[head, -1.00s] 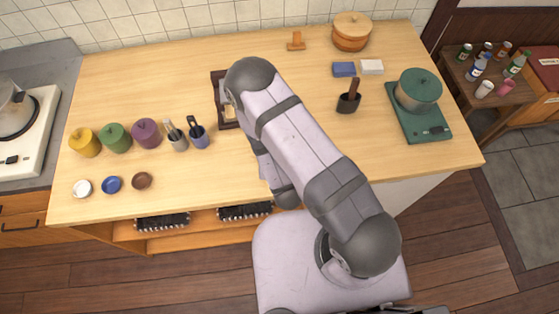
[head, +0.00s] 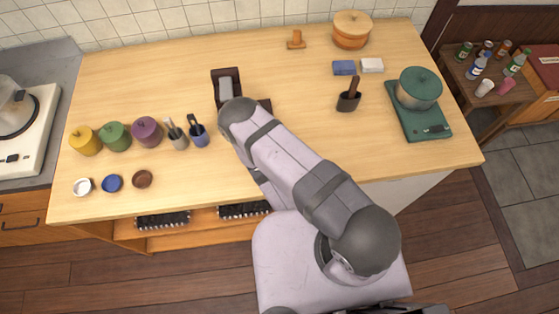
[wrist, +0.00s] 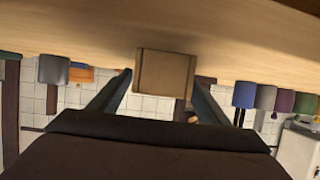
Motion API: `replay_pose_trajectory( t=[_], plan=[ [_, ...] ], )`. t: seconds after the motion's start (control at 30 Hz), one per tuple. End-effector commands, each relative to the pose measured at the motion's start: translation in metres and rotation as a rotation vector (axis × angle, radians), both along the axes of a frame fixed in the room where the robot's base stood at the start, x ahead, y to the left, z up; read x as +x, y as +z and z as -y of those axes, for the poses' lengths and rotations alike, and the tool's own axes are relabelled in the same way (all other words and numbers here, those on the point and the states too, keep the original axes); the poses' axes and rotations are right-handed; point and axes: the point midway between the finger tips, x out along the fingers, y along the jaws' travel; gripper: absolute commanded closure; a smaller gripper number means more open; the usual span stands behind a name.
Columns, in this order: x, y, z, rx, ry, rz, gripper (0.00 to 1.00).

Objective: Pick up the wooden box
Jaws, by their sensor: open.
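The wooden box (wrist: 165,73) is tan with a darker strip along one side. In the wrist view it shows between the fingers of my gripper (wrist: 161,80). My gripper is open, with one finger on either side of the box; I cannot tell whether either finger touches it. In the head view, my arm hides most of the area around the gripper, and I cannot make out the box there. A dark brown object (head: 217,98) with a grey part over it shows just beyond the arm.
Yellow (head: 85,141), green (head: 116,137) and purple (head: 147,132) pots stand left, beside utensil cups (head: 197,134). Small bowls (head: 112,184) lie in front. A mortar (head: 348,102) and green stove (head: 420,120) are right.

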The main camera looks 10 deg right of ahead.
Motion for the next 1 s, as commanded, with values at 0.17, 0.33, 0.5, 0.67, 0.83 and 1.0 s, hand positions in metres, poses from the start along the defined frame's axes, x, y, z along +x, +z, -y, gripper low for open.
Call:
replay_pose_trajectory(
  t=[0.17, 0.33, 0.5, 0.67, 0.83, 1.0],
  plan=[
    [0.018, -0.008, 0.000, 0.002, -0.004, 0.004, 0.30],
    [0.030, -0.012, -0.001, 0.001, -0.001, 0.003, 0.30],
    [0.033, -0.013, -0.002, 0.000, 0.001, 0.002, 0.30],
    [0.033, -0.013, -0.002, 0.000, 0.001, 0.001, 0.30],
    [0.033, -0.013, -0.002, 0.000, 0.001, 0.001, 0.68],
    [0.033, -0.013, -0.002, 0.000, 0.001, 0.002, 0.78]
  ],
)
